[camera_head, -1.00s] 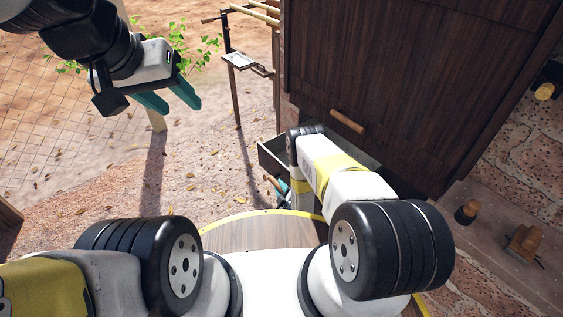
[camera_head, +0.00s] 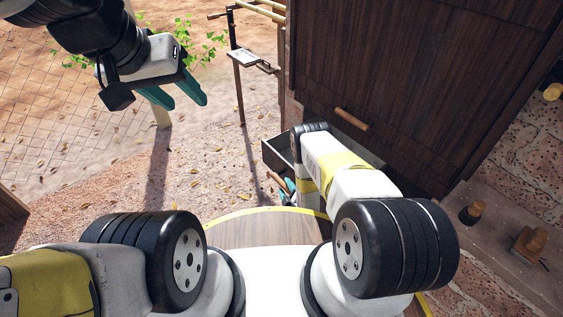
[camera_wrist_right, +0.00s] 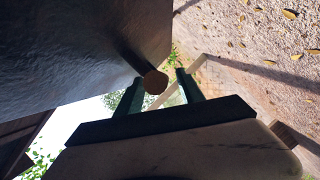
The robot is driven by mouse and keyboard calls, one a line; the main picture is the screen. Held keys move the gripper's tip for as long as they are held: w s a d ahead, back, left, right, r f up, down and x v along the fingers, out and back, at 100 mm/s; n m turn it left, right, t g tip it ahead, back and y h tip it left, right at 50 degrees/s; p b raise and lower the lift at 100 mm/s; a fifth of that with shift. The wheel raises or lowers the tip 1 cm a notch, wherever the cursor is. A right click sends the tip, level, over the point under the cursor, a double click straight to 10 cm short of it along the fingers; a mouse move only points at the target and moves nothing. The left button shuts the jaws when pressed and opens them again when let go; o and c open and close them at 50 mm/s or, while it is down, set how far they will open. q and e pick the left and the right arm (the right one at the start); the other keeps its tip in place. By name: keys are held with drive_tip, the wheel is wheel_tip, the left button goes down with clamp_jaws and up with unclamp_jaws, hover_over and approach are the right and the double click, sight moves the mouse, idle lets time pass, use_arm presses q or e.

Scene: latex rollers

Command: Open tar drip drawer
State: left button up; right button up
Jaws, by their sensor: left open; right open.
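The dark drawer (camera_head: 277,153) stands out from below the dark wooden cabinet (camera_head: 420,80), with part of its inside showing; my right arm hides much of it. Its wooden handle (camera_head: 276,181) is on the front, low beside my right gripper (camera_head: 287,187), which is mostly hidden by my arm in the head view. In the right wrist view, the round end of the handle (camera_wrist_right: 155,82) lies between the two teal fingers of the open right gripper (camera_wrist_right: 160,92). Contact cannot be told. My left gripper (camera_head: 182,94) is open and empty, high at the left.
A second wooden handle (camera_head: 351,119) is on the cabinet's door above the drawer. A brick wall with wooden knobs (camera_head: 474,211) is at the right. A metal stand (camera_head: 239,80) stands behind on gravel. Gravel ground left of the drawer is clear.

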drive_tip(key=v, duration=0.5)
drive_tip(key=shift+s, duration=0.2)
drive_tip(key=shift+s, duration=0.1)
